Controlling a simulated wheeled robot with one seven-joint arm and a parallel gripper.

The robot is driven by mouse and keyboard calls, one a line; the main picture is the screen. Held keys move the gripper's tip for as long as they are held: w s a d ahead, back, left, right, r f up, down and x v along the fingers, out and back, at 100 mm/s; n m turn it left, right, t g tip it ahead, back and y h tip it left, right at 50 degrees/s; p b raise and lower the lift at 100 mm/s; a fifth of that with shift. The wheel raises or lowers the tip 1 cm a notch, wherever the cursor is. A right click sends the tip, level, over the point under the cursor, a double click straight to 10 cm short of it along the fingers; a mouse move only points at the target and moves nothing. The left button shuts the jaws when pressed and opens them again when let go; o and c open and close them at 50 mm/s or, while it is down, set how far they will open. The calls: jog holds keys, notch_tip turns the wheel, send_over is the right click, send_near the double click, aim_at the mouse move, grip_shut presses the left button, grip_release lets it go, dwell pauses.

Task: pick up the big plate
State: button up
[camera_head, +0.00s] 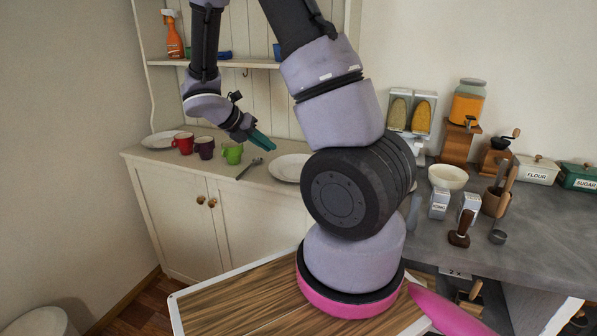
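A white plate (288,168) lies flat on the cream cabinet top, right of the green cup; my arm hides part of its right side. A second white plate (160,141) lies at the far left, partly behind the red cup. I cannot tell for sure which of the two is the bigger. My gripper (262,141), with teal fingers, points down to the right above the cabinet top, between the green cup and the right plate. It appears apart from both plates. Its fingers overlap in this view, so their opening is unclear.
Red (183,143), dark purple (204,148) and green (232,154) cups stand in a row, with a spoon (250,168) to their right. A shelf (230,63) is above. The grey counter (545,215) at right holds a white bowl (448,177), jars and tools.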

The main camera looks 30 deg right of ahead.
aim_at(279, 176)
jog(key=w+a+f+n+t+h, duration=0.25)
jog(key=w+f+n, duration=0.25)
jog(key=f+n, duration=0.7)
jog(key=shift+n+t, duration=0.45)
jog(key=shift+n, duration=0.45)
jog(key=x, duration=1.1)
jog(key=shift+w+d+r, duration=0.1)
jog(key=shift+d+r, duration=0.05)
jog(key=shift+d, duration=0.2)
grip_shut()
jog(key=shift+r, duration=0.2)
